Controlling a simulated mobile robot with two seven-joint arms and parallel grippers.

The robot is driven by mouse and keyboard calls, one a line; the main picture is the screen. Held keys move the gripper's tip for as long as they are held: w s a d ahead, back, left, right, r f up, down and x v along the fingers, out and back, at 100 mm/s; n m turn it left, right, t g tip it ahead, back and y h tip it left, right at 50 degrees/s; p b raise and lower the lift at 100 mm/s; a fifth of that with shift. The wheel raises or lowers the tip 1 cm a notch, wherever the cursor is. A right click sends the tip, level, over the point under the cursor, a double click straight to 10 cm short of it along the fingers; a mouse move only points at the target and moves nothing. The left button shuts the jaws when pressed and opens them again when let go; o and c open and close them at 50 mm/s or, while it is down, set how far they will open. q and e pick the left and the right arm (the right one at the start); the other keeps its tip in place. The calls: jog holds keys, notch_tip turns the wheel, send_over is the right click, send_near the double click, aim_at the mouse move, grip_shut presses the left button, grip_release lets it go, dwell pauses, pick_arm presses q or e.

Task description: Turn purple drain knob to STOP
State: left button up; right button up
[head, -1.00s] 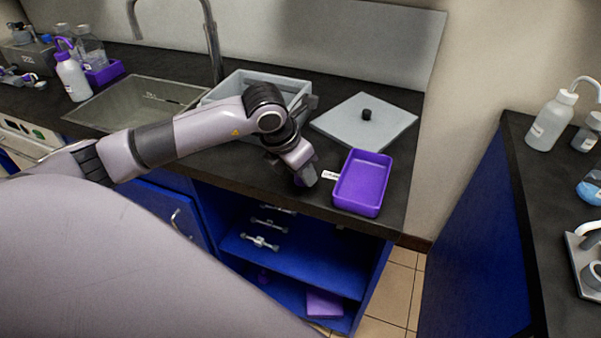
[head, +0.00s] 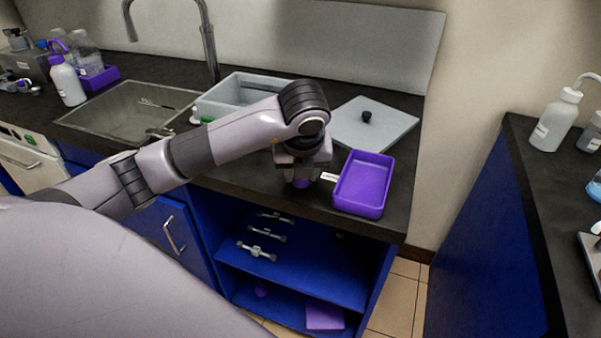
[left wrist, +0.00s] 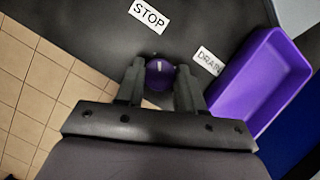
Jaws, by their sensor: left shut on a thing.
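The purple drain knob (left wrist: 160,74) sits between the fingers of my left gripper (left wrist: 160,84) in the left wrist view. The fingers are shut on its sides. A short white mark on the knob's top runs roughly up the picture, toward the white STOP label (left wrist: 149,15). The DRAIN label (left wrist: 208,60) lies to the knob's right, near the purple tray (left wrist: 262,80). In the head view my left gripper (head: 299,174) points down at the counter, with a little of the knob (head: 301,184) showing below it. My right gripper is in neither view.
The purple tray (head: 362,184) stands just right of the gripper. A grey lid (head: 385,126) and a grey bin (head: 236,88) lie behind it, with the sink (head: 130,108) to the left. Below is an open blue shelf (head: 290,276). The counter's front edge is close to the knob.

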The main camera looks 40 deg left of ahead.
pick_arm(q)
jog(key=shift+n, duration=0.6)
jog(key=shift+n+y, duration=0.3)
jog(key=shift+g, duration=0.3)
jog(key=o, duration=1)
jog(key=shift+o, duration=0.2)
jog(key=p+v, duration=0.2)
jog(key=v, duration=0.5)
